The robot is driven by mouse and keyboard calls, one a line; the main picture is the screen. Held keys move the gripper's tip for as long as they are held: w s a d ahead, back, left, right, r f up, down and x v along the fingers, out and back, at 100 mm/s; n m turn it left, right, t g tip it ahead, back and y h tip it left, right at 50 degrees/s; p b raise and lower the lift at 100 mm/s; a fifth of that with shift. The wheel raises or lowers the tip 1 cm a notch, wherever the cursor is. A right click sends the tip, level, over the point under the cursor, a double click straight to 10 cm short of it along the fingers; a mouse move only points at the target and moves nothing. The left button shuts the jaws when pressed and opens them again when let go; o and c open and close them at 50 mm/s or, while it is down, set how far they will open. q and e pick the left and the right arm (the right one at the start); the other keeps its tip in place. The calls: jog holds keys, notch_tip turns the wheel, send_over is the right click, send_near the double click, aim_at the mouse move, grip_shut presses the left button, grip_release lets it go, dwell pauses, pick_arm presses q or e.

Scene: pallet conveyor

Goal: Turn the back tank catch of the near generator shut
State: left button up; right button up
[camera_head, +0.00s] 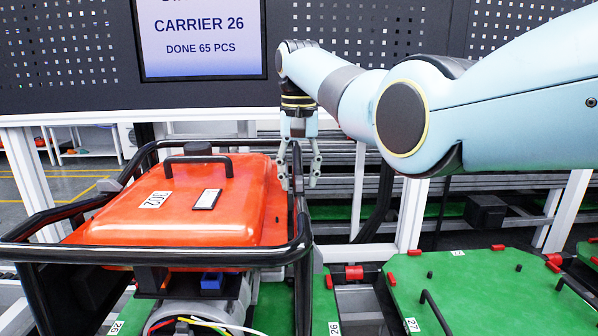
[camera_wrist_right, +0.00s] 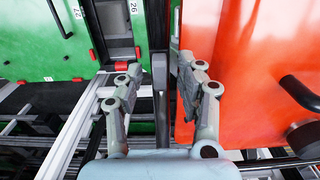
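The near generator has an orange-red tank (camera_head: 165,215) inside a black tube frame (camera_head: 150,256). The tank also shows at the right of the wrist view (camera_wrist_right: 245,60). My right gripper (camera_head: 298,184) points down at the tank's right back side. Its fingers are apart, one on each side of a black frame bar (camera_wrist_right: 160,100) in the wrist view, with gaps visible beside the bar. The left finger is over the open gap beside the frame, the right finger close to the tank edge. My left gripper is not in view.
A green pallet (camera_head: 480,290) with red corner blocks lies to the right. A black handle (camera_head: 198,160) stands on the tank. A perforated dark panel (camera_head: 60,45) with a screen (camera_head: 200,35) is behind, and white posts (camera_head: 412,212) stand near my right arm.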

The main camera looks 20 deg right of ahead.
jog(key=shift+w+f, duration=0.1)
grip_shut()
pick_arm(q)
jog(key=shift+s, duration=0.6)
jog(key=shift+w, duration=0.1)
pick_arm(e)
jog(key=n, duration=1.3)
jog(key=shift+n, duration=0.4)
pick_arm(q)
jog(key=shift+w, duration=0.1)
pick_arm(e)
jog(key=shift+n, duration=2.1)
